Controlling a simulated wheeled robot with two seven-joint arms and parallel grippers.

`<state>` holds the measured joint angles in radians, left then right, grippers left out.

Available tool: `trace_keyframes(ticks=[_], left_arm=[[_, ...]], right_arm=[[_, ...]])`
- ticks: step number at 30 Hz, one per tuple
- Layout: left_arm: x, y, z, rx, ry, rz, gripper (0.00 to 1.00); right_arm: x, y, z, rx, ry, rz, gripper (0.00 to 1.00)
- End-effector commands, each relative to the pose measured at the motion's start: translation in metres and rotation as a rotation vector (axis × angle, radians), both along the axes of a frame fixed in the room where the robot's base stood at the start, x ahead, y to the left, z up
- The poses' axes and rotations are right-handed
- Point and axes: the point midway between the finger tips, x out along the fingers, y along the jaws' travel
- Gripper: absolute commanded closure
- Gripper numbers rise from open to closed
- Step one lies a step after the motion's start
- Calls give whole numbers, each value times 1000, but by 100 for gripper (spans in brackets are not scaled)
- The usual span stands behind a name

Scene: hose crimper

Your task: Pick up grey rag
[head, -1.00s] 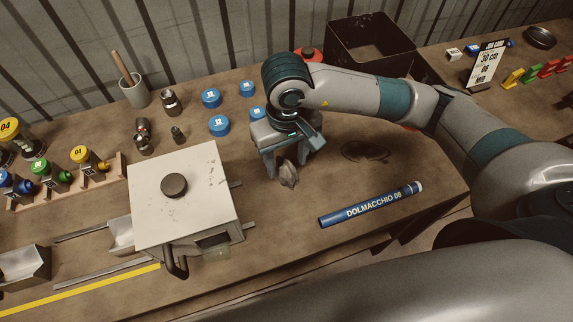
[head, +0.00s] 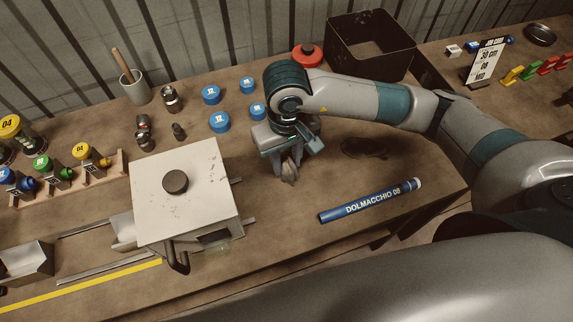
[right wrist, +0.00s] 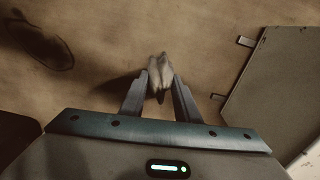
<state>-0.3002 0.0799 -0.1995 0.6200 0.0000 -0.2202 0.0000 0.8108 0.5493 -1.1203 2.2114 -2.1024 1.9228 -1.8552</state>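The grey rag (head: 290,173) is a small crumpled piece of cloth right of the white-topped machine. In the right wrist view the rag (right wrist: 160,66) stands between the two fingertips, and its top sticks out past them. My right gripper (head: 288,167) points down over the bench with its fingers close together. In the right wrist view the gripper (right wrist: 161,82) has both fingers pressed against the rag's sides. I cannot tell whether the rag still touches the bench. My left gripper is not in view.
The white-topped machine (head: 205,195) stands just left of the gripper. Blue caps (head: 219,122) sit behind. A black bin (head: 372,68) stands at the back. Bench around the rag is clear.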

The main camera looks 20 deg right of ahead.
Motion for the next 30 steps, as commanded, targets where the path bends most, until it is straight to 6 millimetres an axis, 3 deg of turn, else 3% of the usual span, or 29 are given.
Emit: trace_keyframes(ticks=[14,24,30], left_arm=[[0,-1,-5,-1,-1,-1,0],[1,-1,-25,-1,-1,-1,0],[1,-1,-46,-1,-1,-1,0]], right_arm=[[1,0,6,1,-3,1,93],[1,0,40,1,-6,2,93],[2,-42,60,-1,-6,-5,93]])
